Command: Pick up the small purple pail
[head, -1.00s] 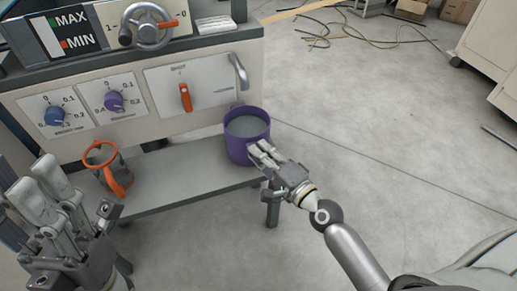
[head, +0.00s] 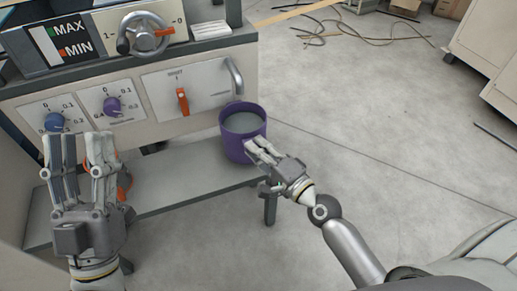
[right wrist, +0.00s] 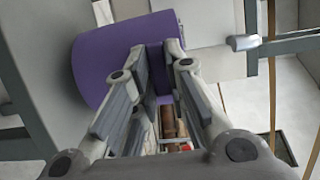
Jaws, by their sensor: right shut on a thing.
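The small purple pail (head: 233,150) is upright at the right end of the low shelf, below the metal spout, with a grey surface visible inside its rim. I cannot tell whether its base touches the shelf. My right gripper (head: 256,146) is shut on the pail's near side. In the right wrist view the purple wall of the pail (right wrist: 95,65) lies at the fingertips (right wrist: 160,48). My left gripper (head: 80,142) is empty at the left, its fingers pointing up and spread apart, away from the pail.
The shelf (head: 180,184) runs under the machine panel with knobs, an orange lever (head: 182,101) and the spout (head: 236,76). An orange-trimmed container (head: 124,182) is mostly hidden behind my left gripper. Open floor lies to the right, with loose cables (head: 325,30) further back.

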